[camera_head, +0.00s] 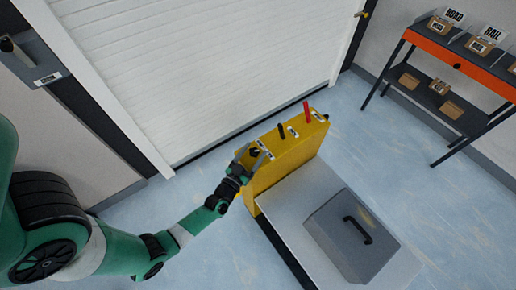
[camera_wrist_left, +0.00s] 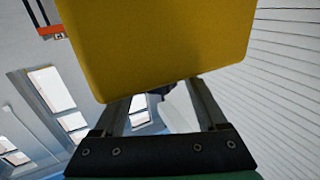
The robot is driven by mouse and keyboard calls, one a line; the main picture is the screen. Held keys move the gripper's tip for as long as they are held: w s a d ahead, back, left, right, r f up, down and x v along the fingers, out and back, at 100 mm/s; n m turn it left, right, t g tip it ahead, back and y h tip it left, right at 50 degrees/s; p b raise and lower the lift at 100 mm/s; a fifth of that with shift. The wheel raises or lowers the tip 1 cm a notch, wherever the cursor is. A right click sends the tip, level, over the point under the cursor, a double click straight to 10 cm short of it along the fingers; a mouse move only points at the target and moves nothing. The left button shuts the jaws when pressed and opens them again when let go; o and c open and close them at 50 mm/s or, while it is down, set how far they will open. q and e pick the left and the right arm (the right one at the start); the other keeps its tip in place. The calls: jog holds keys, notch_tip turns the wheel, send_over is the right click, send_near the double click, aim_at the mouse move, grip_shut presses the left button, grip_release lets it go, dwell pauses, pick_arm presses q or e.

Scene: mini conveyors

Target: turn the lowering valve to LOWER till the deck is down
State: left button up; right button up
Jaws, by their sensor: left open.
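The yellow control housing (camera_head: 288,160) stands at the end of the grey deck (camera_head: 278,205). On its top are a dark knob (camera_head: 255,152) at the near left end, a black lever (camera_head: 282,131) and a red lever (camera_head: 307,112), with small white labels too small to read. I cannot tell for sure which is the lowering valve. My left gripper (camera_head: 251,157) is open, its fingers either side of the dark knob; contact cannot be told. In the left wrist view the yellow housing (camera_wrist_left: 160,50) fills the top, beyond the open left gripper (camera_wrist_left: 158,95). My right gripper is not in view.
A grey case (camera_head: 345,245) with a black handle sits on the deck. A white shutter door (camera_head: 210,75) is behind. A shelf rack (camera_head: 445,60) with small boxes stands at right. A wall lever (camera_head: 15,45) is at upper left. Blue floor is clear between.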

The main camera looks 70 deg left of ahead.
aim_at(258, 147)
pick_arm(q)
jog(key=shift+x, duration=1.6)
grip_shut()
